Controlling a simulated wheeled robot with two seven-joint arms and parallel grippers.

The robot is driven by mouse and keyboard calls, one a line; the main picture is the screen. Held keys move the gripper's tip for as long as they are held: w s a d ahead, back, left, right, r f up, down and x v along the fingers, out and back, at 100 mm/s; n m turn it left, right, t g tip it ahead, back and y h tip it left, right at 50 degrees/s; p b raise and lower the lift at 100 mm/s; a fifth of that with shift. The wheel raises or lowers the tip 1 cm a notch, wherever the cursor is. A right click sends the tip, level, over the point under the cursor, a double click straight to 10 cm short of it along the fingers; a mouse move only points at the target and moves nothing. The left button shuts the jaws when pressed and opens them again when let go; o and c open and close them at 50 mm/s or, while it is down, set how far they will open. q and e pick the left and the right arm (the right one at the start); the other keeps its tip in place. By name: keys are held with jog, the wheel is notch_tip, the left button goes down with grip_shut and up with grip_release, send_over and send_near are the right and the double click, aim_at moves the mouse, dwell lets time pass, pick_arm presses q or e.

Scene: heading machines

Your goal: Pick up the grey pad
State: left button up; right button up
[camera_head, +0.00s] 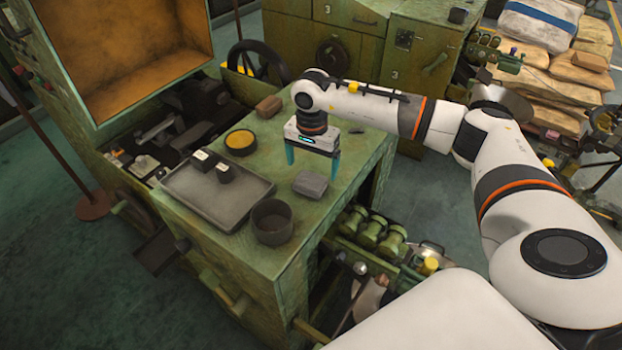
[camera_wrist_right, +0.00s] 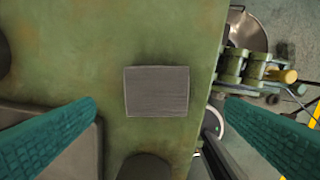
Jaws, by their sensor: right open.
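The grey pad (camera_head: 310,184) is a small flat block lying on the green machine top, right of the tray. In the right wrist view the pad (camera_wrist_right: 157,91) lies flat on the green surface, between the two teal fingers and a little beyond their tips. My right gripper (camera_head: 311,164) is open and empty, pointing down above the table behind the pad. Its fingers also show in the right wrist view (camera_wrist_right: 160,125), spread wide and clear of the pad. My left gripper is not in view.
A grey tray (camera_head: 190,208) with two small dark blocks lies left of the pad. A dark round bowl (camera_head: 272,222) stands in front of it. A yellow-filled dish (camera_head: 240,142) and a brown block (camera_head: 268,107) are farther back. The table's right edge is close.

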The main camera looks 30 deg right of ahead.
aim_at(311, 181)
jog(key=shift+w+f+p, duration=0.15)
jog(key=shift+f+p, duration=0.4)
jog(key=shift+f, duration=0.1)
jog(key=shift+w+f+p, duration=0.15)
jog(key=shift+f+p, duration=0.4)
jog(key=shift+f, duration=0.05)
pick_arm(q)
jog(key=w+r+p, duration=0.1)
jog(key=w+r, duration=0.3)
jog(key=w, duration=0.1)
pick_arm(e)
notch_tip(311, 181, down, 2)
jog(key=shift+s+f, duration=0.15)
jog(key=shift+f, duration=0.55)
jog(key=shift+c, duration=0.2)
jog(key=c, duration=1)
jog(key=shift+r, duration=0.2)
notch_tip(311, 181, up, 8)
jog(key=b, duration=0.4)
jog(key=shift+r, duration=0.85)
jog(key=o, duration=0.3)
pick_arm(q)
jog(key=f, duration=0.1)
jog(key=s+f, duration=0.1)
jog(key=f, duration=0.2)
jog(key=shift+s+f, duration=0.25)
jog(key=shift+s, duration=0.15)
pick_arm(e)
jog(key=shift+c, duration=1.2)
